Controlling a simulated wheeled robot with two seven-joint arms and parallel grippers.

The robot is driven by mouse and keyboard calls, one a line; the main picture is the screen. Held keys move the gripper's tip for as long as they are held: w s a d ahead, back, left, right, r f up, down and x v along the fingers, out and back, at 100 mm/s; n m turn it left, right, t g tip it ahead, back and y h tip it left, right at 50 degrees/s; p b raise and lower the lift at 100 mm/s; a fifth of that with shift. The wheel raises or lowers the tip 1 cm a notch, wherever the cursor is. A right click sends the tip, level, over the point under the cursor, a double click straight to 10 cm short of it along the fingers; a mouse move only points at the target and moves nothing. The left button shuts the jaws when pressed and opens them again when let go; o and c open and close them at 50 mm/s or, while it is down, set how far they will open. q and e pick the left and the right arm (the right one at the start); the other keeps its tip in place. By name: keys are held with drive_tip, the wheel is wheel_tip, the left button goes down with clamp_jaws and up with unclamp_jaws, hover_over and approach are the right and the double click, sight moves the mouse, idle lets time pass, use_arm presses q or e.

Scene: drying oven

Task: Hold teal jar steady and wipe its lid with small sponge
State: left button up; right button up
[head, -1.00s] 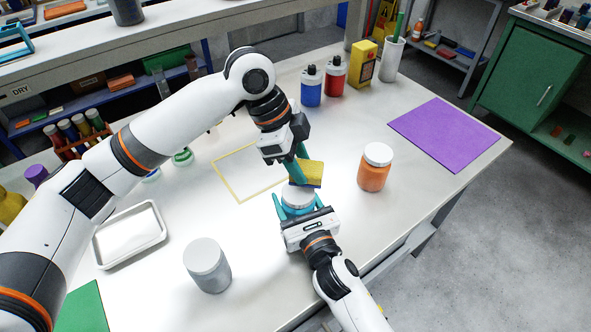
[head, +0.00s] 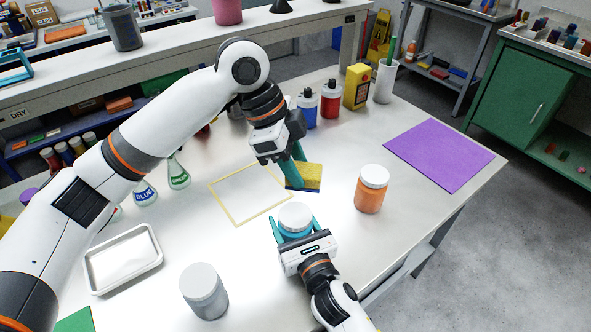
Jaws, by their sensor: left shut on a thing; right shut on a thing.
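The teal jar (head: 291,237) stands upright on the white table, with its white lid (head: 295,217) in clear view. My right gripper (head: 294,232) is shut around the jar's body from the near side, one teal finger on each side. My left gripper (head: 298,168) is shut on the small sponge (head: 306,172), yellow with a dark blue underside. The sponge is above and just beyond the lid, and a gap shows between them in the picture. The sponge's far side is partly hidden by the gripper.
An orange jar (head: 371,188) stands to the right and a grey jar (head: 204,291) at the front left. A white tray (head: 124,288), a yellow-outlined rectangle (head: 240,222) and a purple mat (head: 438,157) lie on the table. Red and blue bottles (head: 331,99) stand at the back.

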drive_tip(key=o, duration=1.1)
drive_tip(key=shift+c, duration=0.2)
drive_tip(key=shift+s, duration=0.1)
drive_tip(key=v, duration=1.2)
drive_tip(key=shift+d, duration=0.1)
